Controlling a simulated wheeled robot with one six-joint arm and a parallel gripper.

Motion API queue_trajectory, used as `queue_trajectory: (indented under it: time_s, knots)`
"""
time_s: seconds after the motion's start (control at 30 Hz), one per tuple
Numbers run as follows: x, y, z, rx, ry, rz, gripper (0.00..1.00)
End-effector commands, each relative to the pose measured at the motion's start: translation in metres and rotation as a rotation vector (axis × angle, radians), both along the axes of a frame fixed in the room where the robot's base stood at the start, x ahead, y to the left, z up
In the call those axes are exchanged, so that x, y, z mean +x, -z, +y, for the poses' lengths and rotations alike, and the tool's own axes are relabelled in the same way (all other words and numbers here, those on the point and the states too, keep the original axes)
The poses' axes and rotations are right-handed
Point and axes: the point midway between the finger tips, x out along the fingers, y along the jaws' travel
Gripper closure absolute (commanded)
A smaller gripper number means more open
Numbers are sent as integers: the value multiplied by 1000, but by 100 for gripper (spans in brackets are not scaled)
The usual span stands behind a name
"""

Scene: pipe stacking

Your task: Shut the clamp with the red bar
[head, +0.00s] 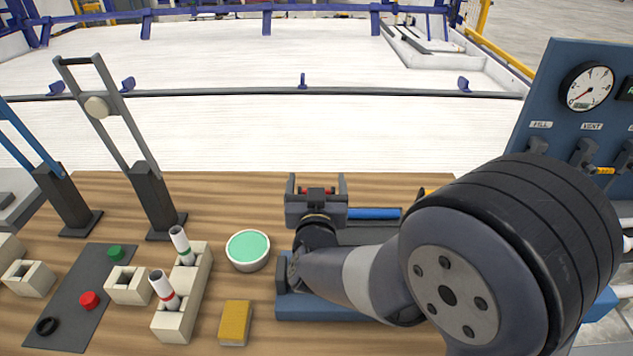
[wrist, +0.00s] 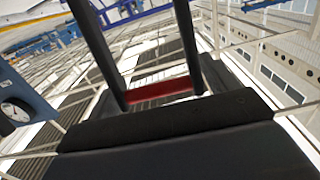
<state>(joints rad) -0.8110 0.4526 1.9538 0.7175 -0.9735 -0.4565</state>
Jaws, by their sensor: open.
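My gripper (head: 316,182) is open above the blue-based fixture (head: 325,309) in the middle of the table. A short red bar (head: 316,191) shows between its two fingers. In the wrist view the red bar (wrist: 158,91) crosses between the two dark fingers, beyond the dark gripper body. I cannot tell whether the fingers touch it. The rest of the clamp is largely hidden behind my arm and gripper, so its position cannot be made out.
A blue tube (head: 374,213) lies right of my gripper. A green-topped round tub (head: 248,250), a yellow block (head: 236,322) and a beige holder (head: 177,319) with two white pieces stand left. A tall grey-framed lever (head: 152,198) rises behind. A gauge panel (head: 560,95) stands right.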

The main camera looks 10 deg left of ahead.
Motion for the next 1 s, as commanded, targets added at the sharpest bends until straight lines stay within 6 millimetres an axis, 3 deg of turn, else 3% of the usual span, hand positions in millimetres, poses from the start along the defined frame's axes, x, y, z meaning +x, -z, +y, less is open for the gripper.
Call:
queue_trajectory:
  time_s: [0.2, 0.87, 1.0]
  knots:
    - [0, 0, 0, 0, 0, 0, 19]
    - [0, 0, 0, 0, 0, 1, 73]
    - [0, 1, 0, 0, 0, -2, 73]
